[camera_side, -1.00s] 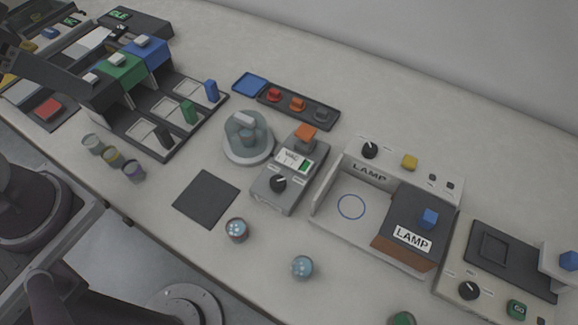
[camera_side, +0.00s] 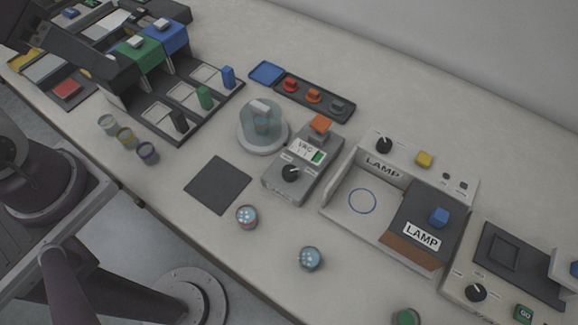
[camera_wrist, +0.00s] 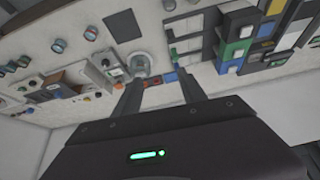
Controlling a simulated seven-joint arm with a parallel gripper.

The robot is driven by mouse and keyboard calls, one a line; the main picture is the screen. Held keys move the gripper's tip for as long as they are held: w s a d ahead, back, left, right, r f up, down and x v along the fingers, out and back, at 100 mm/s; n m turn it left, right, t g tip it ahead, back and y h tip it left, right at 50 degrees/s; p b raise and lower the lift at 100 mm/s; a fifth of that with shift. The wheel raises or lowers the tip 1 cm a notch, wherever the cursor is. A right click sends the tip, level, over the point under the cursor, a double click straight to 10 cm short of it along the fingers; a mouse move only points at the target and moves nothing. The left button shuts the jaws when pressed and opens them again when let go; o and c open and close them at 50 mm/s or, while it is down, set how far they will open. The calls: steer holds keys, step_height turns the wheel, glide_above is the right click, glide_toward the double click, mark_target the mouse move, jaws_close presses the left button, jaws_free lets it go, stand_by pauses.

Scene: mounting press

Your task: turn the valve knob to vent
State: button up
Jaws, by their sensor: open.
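The valve knob (camera_side: 291,173) is a round black knob with a white mark, on the front of a grey VAC unit (camera_side: 272,183). Small labels sit beside the knob, too small to read. The unit also has a green-and-white VAC display (camera_side: 309,151) and an orange block (camera_side: 320,123) behind it. A clear domed chamber (camera_side: 262,128) stands just left of the unit. My gripper (camera_wrist: 158,78) is open and empty in the wrist view, high above the bench and well apart from the knob.
A box marked LAMP (camera_side: 422,235) stands right of the unit. A dark tray (camera_side: 325,104) with coloured knobs lies behind it. A dark mat (camera_side: 217,184) and two round pots, one blue-topped (camera_side: 310,258), lie in front. Bare bench lies between them.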

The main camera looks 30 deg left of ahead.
steer(key=w+d+m+g, duration=0.2)
steer(key=w+d+m, duration=0.2)
steer(key=w+m, duration=0.15)
steer(key=m+g, duration=0.3)
steer(key=m, duration=0.9)
glide_above(289, 170)
step_height(289, 170, down, 18)
steer(key=shift+d+r, duration=0.1)
steer(key=shift+r, duration=0.05)
step_height(289, 170, down, 6)
steer(key=shift+r, duration=0.1)
steer(key=shift+f, duration=0.65)
jaws_close()
